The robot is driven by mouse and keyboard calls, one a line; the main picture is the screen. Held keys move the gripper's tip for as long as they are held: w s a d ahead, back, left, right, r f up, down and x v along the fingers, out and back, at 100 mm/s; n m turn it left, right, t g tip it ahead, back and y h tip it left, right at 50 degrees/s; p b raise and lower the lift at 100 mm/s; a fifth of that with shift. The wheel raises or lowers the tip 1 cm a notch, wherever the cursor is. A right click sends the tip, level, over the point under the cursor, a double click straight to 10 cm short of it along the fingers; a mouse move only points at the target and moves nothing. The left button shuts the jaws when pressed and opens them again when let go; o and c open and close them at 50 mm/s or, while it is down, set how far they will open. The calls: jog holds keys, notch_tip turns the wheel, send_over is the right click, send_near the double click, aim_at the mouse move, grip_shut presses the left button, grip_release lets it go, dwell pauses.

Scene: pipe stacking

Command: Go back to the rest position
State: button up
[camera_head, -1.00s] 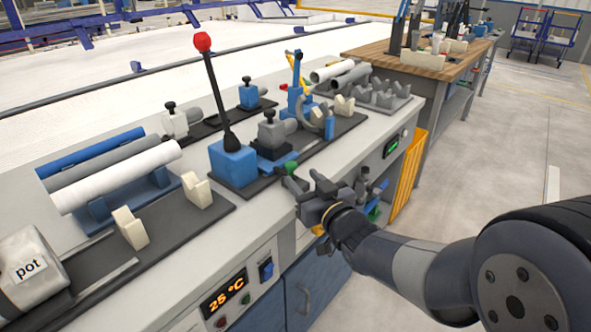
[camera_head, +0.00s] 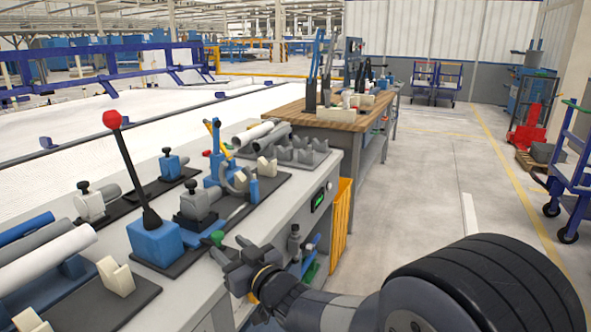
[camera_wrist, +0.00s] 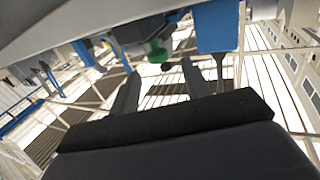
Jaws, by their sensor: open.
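My gripper (camera_head: 232,252) is at the front edge of the workbench, in front of the lever station and a little below the bench top. Its fingers also show in the wrist view (camera_wrist: 158,88), spread apart with nothing between them. Beyond the fingertips in the wrist view are a green knob (camera_wrist: 157,52) and a blue block (camera_wrist: 217,27). My dark arm reaches in from the lower right of the head view.
The bench holds a blue lever base with a red ball (camera_head: 155,242), white and grey pipes (camera_head: 45,258) on a rack at left, and clamp fixtures (camera_head: 200,202). A wooden-topped table (camera_head: 335,115) stands beyond. Open floor lies right, with a blue cart (camera_head: 575,175) at the far right.

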aim_at(223, 236)
jog(key=x, duration=0.7)
jog(key=shift+f, duration=0.15)
jog(key=shift+s+d, duration=0.25)
jog(key=shift+d, duration=0.55)
jog(key=shift+s+d, duration=0.15)
jog(key=shift+d, duration=0.2)
